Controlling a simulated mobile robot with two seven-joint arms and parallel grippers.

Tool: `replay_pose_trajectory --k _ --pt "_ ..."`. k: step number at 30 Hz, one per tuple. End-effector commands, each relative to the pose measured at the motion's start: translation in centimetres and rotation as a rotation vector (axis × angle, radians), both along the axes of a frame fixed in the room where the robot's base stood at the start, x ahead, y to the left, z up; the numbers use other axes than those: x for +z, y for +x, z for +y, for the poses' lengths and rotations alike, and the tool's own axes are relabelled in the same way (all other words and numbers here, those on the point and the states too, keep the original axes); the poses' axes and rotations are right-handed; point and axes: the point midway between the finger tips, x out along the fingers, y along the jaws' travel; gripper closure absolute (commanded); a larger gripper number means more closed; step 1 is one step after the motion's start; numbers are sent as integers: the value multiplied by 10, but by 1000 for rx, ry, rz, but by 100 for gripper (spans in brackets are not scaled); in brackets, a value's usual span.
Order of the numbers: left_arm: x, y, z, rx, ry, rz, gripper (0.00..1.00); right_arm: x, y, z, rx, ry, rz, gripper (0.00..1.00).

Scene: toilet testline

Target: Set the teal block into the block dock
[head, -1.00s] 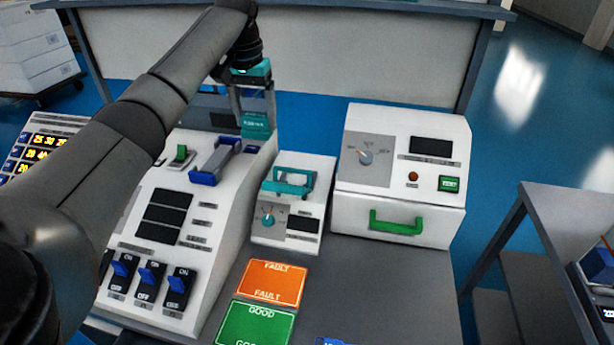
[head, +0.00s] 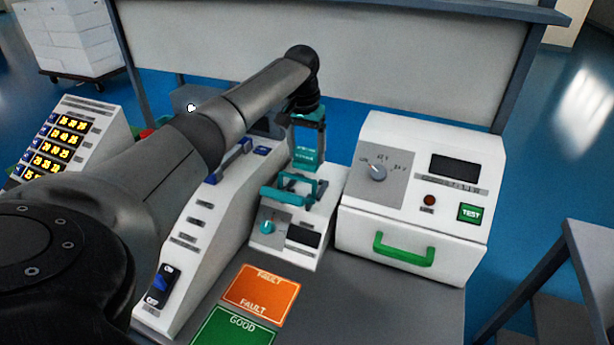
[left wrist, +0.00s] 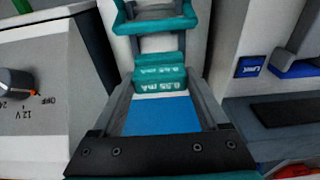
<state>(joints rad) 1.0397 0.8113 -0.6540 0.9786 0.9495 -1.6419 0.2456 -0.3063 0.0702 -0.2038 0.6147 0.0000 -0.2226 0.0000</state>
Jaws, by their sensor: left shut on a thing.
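My left gripper (head: 306,150) is shut on the teal block (head: 305,160), which has white lettering on its face. The block is held upright just behind and above the small white unit with a teal clamp (head: 268,197), which looks like the block dock. In the left wrist view, the block (left wrist: 160,72) sits between the two finger ends, and the teal clamp (left wrist: 155,24) lies beyond it at the top. The block appears apart from the clamp. Its lower end is partly hidden behind the clamp in the head view. My right gripper is not in view.
A white tester (head: 415,215) with a green handle stands close on the right. A sloped white panel with a blue handle (head: 230,160) is close on the left. Orange FAULT (head: 261,294) and green GOOD (head: 232,328) pads lie in front.

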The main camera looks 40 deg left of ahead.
Motion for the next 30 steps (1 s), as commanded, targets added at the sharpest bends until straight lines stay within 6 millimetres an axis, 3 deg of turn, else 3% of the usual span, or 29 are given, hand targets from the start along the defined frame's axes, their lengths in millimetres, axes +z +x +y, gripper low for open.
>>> replay_pose_trajectory --k 5,15,27,28,30 --pt "-15 0 -1 -1 -1 0 84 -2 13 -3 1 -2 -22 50" --pt "-66 0 0 0 0 0 84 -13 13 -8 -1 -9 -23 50" --pt "-70 0 -1 0 -1 0 84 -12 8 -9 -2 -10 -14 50" --pt "-70 0 0 0 -1 0 21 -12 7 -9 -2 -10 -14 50" --pt "-70 0 0 -1 -1 0 13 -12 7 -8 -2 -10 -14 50"
